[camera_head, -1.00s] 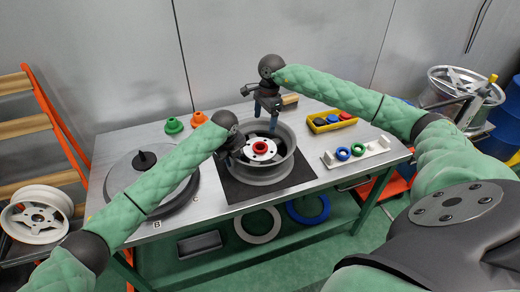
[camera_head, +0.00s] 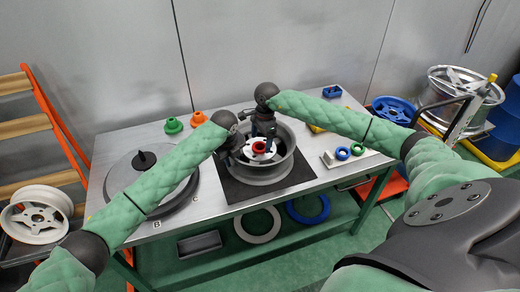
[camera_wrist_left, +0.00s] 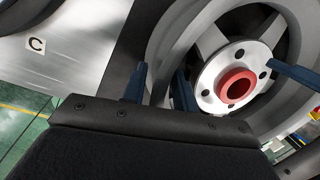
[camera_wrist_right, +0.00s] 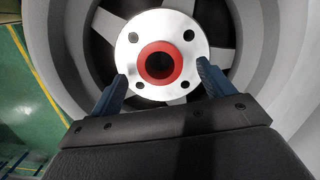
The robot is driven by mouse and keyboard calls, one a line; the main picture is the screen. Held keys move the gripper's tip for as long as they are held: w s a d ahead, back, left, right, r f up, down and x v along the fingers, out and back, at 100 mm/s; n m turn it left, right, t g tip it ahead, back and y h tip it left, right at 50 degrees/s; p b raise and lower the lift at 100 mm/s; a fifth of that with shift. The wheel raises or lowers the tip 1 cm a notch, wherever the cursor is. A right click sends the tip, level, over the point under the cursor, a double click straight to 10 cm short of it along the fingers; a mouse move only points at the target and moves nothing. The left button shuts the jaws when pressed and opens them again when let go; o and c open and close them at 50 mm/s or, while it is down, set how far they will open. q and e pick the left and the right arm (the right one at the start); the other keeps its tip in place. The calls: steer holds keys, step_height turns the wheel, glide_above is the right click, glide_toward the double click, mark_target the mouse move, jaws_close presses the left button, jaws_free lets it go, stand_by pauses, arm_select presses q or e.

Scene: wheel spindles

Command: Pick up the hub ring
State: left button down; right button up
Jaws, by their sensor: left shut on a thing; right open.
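The red hub ring (camera_head: 259,148) sits at the centre of the grey wheel (camera_head: 285,165), which lies on a black mat (camera_head: 236,189). My right gripper (camera_head: 264,138) is over the wheel's hub. In the right wrist view it is open, with fingertips (camera_wrist_right: 164,72) on either side of the red ring (camera_wrist_right: 149,65); contact cannot be told. My left gripper (camera_head: 230,160) is shut on the wheel's rim at its left side. In the left wrist view, its fingers (camera_wrist_left: 160,88) straddle the rim wall, and one right finger (camera_wrist_left: 290,74) shows near the ring.
A blue ring (camera_head: 342,154) and a green ring (camera_head: 357,149) are on a white holder (camera_head: 329,162). Green (camera_head: 173,126) and orange (camera_head: 198,119) pieces stand at the back.

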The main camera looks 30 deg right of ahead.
arm_select(q)
steer(key=shift+s+a+f, duration=0.1)
steer(key=shift+a+f, duration=0.05)
arm_select(e)
steer(key=shift+a+f, duration=0.2)
steer(key=shift+f, duration=1.05)
arm_select(q)
steer(key=shift+s, duration=0.1)
arm_select(e)
steer(key=shift+s, duration=0.15)
steer(key=c, duration=1.1)
steer(key=shift+a+f, duration=0.1)
steer(key=shift+f, duration=0.05)
jaws_close()
arm_select(q)
steer(key=shift+r, duration=0.2)
steer(key=shift+f, duration=0.35)
arm_select(e)
step_height(320, 180, up, 17)
steer(key=shift+r, duration=0.2)
